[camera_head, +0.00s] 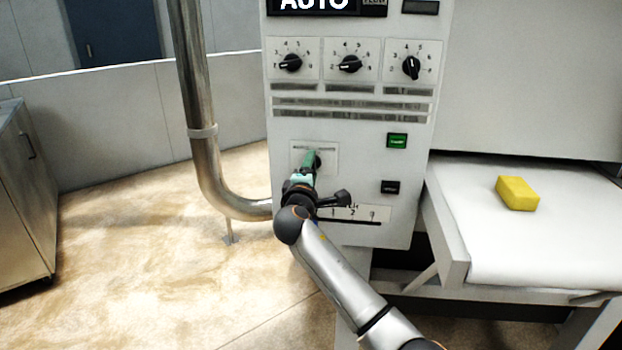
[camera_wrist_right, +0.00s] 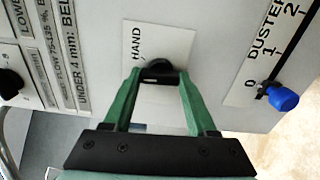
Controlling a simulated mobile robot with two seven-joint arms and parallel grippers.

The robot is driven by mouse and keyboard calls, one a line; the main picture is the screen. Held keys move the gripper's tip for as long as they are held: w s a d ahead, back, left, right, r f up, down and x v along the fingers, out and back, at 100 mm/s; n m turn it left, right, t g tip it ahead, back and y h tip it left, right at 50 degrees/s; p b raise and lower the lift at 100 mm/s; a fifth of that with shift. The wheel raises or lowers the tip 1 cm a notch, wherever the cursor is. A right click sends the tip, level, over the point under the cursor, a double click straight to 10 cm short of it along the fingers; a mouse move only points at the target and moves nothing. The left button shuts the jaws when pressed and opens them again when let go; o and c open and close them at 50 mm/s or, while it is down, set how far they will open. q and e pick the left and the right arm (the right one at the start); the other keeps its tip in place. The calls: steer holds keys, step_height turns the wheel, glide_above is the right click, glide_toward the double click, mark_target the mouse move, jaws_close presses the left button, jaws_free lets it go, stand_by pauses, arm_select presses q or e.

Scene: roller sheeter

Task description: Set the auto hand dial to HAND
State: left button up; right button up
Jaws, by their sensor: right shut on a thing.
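The auto hand dial is a small black knob (camera_wrist_right: 160,72) on a white plate (camera_wrist_right: 180,45) marked HAND in the right wrist view. In the head view its plate (camera_head: 328,151) sits low on the machine's panel. My right gripper (camera_head: 312,162) reaches the panel there. In the wrist view its green fingers (camera_wrist_right: 160,80) are shut on the knob, one on each side. The dial's pointer is hidden by the fingers, so its setting cannot be told from it. The display (camera_head: 314,5) at the top of the panel reads AUTO. My left gripper is not in view.
Three black dials (camera_head: 350,64) sit higher on the panel. A green button (camera_head: 397,141) and a black button (camera_head: 390,187) are to the right. A blue-tipped duster lever (camera_wrist_right: 283,98) is beside the gripper. A yellow block (camera_head: 517,193) lies on the white belt (camera_head: 560,250). A metal pipe (camera_head: 190,80) stands left.

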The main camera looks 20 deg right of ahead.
steer(key=m+b, duration=0.4)
steer(key=m, duration=0.2)
steer(key=shift+m+b, duration=0.3)
steer(key=shift+b, duration=0.1)
stand_by(0.3)
steer(key=o, duration=1.4)
steer(key=shift+c, duration=0.2)
steer(key=shift+s, duration=0.1)
